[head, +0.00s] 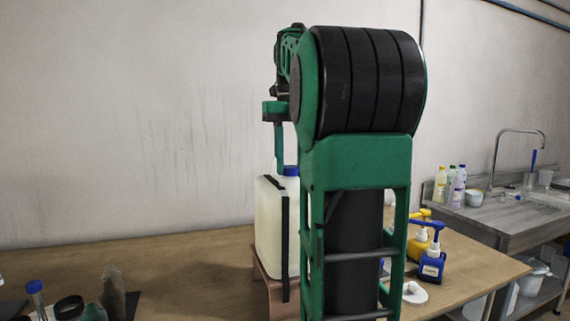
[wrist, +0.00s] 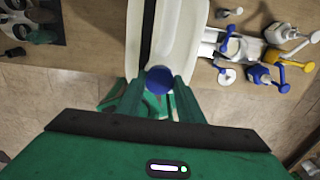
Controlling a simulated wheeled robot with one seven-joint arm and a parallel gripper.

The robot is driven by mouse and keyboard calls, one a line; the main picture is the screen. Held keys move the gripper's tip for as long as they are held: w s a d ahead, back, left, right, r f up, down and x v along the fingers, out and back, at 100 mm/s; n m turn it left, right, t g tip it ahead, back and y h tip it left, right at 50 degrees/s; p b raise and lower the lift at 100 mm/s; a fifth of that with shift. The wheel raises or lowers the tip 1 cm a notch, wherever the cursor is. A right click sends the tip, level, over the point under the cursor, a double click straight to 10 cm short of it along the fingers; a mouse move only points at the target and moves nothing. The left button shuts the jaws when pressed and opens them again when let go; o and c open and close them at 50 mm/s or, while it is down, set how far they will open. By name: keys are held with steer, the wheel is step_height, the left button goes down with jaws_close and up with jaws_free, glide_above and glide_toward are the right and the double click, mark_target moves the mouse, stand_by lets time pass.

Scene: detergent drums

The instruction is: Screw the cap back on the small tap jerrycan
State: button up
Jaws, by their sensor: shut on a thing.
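The jerrycan (head: 268,228) is a pale, whitish can with a dark vertical strip, upright on a small wooden stand (head: 268,290). In the wrist view, its pale top (wrist: 185,40) fills the upper middle. A blue cap (wrist: 159,80) sits between the fingers of my gripper (wrist: 158,88), at the can's near end. The cap also shows in the head view (head: 291,170) at the top of the can. My gripper (head: 280,150) points down and is shut on the cap. The neck under the cap is hidden, so I cannot tell how it is seated. No tap is clearly visible.
A blue pump bottle (head: 432,264) and a yellow pump bottle (head: 418,246) stand right of the can. A white disc-like item (head: 414,292) lies near them. Several small vessels stand in a dark tray at the left. The table behind the can is clear.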

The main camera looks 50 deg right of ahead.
steer(key=shift+w+d+r+m, duration=0.1)
steer(key=shift+d+r+m, duration=0.05)
steer(key=shift+m, duration=0.6)
steer(key=shift+w+d+r+m, duration=0.1)
steer(key=shift+m, duration=0.65)
steer(key=shift+c, duration=0.5)
steer(key=shift+m, duration=1.6)
steer(key=shift+f+m, duration=0.1)
steer(key=shift+m, duration=0.6)
steer(key=o, duration=1)
steer(key=shift+f, duration=0.1)
steer(key=shift+c, duration=0.2)
